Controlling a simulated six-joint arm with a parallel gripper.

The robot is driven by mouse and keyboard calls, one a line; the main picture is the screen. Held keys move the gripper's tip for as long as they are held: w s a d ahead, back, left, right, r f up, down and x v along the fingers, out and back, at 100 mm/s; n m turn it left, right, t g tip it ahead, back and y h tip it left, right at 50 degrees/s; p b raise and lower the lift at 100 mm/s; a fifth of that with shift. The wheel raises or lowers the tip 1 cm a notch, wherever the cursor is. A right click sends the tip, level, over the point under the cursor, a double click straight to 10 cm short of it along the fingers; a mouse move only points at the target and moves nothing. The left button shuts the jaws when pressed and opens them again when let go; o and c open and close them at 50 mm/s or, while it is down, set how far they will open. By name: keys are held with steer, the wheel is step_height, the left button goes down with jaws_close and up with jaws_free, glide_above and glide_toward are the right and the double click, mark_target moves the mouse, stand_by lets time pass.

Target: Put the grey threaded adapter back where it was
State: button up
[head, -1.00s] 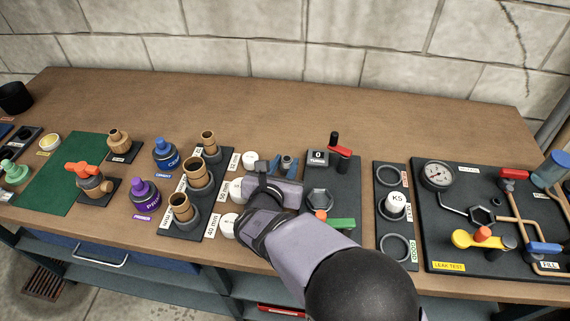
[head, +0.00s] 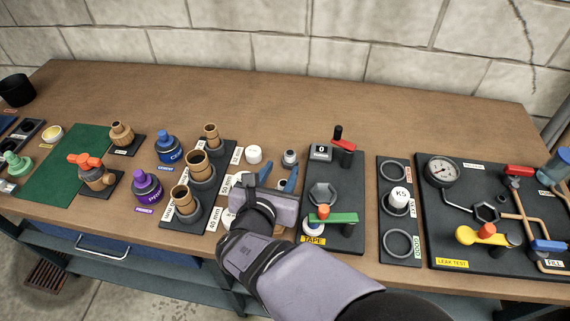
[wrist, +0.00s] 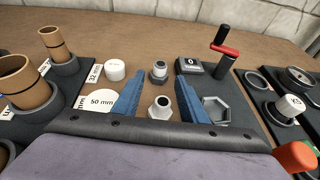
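Two grey adapters show in the wrist view. The nearer adapter (wrist: 160,106) stands upright between the blue fingers of my gripper (wrist: 159,80), with a gap on each side. The farther adapter (wrist: 159,71) stands upright beyond the fingertips. The farther one also shows in the head view (head: 289,157), just past my open gripper (head: 278,176). The nearer one is hidden behind my gripper there. Which of the two the task means, I cannot tell.
White caps stand left of the fingers, by the 32 mm (wrist: 116,69) and 50 mm (wrist: 97,101) labels. To the right is the dark board with a hex socket (head: 323,194), red-handled crank (head: 342,144) and green-handled piece (head: 336,218). Brown pipe pieces (head: 201,169) stand left. The table's back is clear.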

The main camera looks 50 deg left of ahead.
steer(key=shift+v, duration=2.05)
steer(key=shift+w+r, duration=0.1)
